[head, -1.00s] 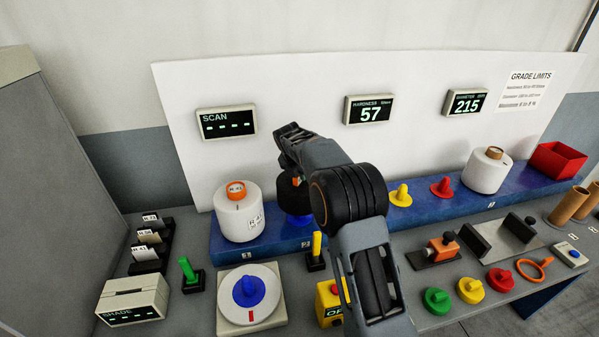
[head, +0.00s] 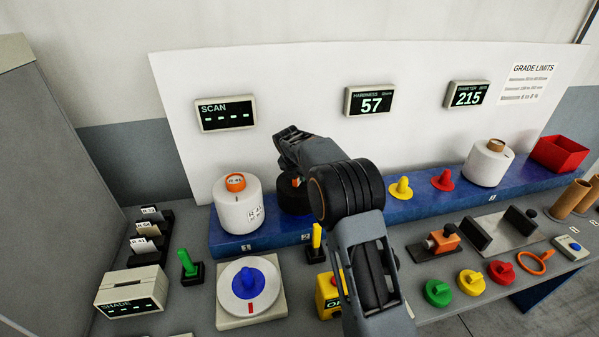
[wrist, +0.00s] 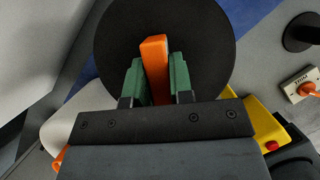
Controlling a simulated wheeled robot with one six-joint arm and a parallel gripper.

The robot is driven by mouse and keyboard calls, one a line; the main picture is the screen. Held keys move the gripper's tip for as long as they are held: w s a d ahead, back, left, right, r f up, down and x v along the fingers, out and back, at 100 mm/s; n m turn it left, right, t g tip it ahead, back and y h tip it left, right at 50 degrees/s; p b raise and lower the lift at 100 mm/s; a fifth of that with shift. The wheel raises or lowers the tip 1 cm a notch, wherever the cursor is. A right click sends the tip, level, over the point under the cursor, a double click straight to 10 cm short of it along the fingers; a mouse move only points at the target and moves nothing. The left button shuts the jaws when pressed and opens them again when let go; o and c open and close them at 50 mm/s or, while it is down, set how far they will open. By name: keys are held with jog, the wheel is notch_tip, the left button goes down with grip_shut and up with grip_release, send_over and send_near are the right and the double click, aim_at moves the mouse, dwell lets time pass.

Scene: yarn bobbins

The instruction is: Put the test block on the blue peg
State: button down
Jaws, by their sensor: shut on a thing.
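The test block is a black round block (head: 289,199) at position 2 of the blue shelf, partly hidden behind my arm in the head view. In the wrist view its dark disc (wrist: 205,35) fills the upper middle, with an upright orange tab (wrist: 154,60) on top. My gripper (wrist: 155,75) is shut on that tab, a green pad on each side. The blue peg is hidden now; the block covers its place. I cannot tell whether the block rests on the shelf.
A white bobbin (head: 240,208) with an orange top stands just left of the block. Yellow (head: 400,188) and red (head: 443,180) pegs stand to the right, then another white bobbin (head: 487,163). A yellow box (head: 328,297) and a dial plate (head: 248,283) are in front.

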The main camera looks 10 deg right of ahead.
jog(key=shift+f+b, duration=0.7)
jog(key=shift+f, duration=1.25)
jog(key=c, duration=1)
grip_release()
jog(key=shift+o, duration=0.4)
jog(key=shift+f, duration=0.1)
jog(key=b+v, duration=0.2)
jog(key=v, duration=1.2)
